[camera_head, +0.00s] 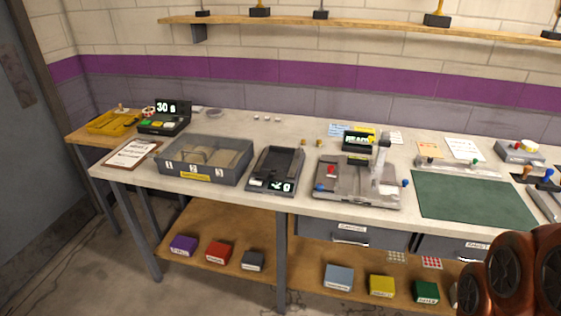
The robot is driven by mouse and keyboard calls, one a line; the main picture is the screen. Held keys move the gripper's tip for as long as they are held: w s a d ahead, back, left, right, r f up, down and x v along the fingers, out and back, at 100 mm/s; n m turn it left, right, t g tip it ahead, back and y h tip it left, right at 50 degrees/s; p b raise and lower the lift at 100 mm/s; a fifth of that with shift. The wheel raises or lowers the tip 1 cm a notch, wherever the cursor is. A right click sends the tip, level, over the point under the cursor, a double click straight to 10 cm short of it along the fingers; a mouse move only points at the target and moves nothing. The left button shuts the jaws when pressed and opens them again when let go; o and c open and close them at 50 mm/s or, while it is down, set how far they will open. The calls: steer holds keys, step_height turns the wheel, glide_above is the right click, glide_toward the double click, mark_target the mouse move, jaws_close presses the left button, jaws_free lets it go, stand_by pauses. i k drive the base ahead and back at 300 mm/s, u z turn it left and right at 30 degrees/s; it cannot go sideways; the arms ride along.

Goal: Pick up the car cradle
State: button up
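I cannot tell for sure which thing is the car cradle. On the white bench top (250,131), a dark grey low device (277,165) with a small lit display sits in the middle. To its right is a grey fixture (345,196) with red and blue knobs and a pale upright post. To its left is a grey bin (200,168) with compartments numbered 1, 2 and 3 and pale beige contents. Brown rounded links of my arm show at the bottom right. My gripper is out of view.
A green mat (470,199) lies clear at the right. A clipboard (130,153), a black timer box (165,119) and a yellow tray (113,123) are at the left. Several coloured boxes stand on the lower shelf (230,252). A wall shelf (370,29) runs above.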

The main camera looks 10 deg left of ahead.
mark_target(279, 160)
steer(key=u, duration=0.45)
steer(key=i, duration=1.15)
steer(key=u, duration=0.7)
steer(key=i, duration=0.4)
steer(key=u, duration=0.05)
